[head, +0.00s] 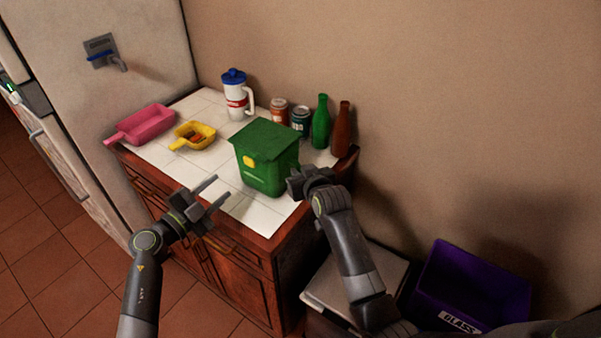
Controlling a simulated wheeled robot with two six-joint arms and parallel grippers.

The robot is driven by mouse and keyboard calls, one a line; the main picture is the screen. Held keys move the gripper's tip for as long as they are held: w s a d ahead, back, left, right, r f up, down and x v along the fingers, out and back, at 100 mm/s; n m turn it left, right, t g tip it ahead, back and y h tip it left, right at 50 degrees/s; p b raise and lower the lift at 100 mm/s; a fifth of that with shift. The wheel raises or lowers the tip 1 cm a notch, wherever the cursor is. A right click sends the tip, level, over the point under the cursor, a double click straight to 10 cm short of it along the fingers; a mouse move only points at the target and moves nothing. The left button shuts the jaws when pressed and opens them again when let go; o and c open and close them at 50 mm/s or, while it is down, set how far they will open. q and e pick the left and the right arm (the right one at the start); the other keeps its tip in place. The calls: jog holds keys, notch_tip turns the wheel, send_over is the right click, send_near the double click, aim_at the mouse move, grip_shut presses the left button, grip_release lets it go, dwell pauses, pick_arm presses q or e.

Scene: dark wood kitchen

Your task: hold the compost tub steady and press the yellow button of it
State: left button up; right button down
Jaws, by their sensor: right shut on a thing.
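The green compost tub (265,171) stands upright on the white tiled counter, its lid (270,138) down. Its yellow button (249,161) is on the upper front, facing my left arm. My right gripper (297,181) is at the right side of the tub and shut on it; its fingertips are partly hidden against the tub. My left gripper (217,192) is open and empty, in front of the tub to the lower left, apart from the button.
A pink scoop (147,122), a yellow scoop (197,135), a white jug (236,98), two cans (300,120), a green bottle (321,124) and a brown bottle (341,127) stand around the tub. Bare tiles (213,160) lie left of it. A purple crate (467,287) is lower right.

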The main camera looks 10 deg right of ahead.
pick_arm(q)
jog(key=shift+c, duration=0.5)
grip_shut()
dwell(1.2)
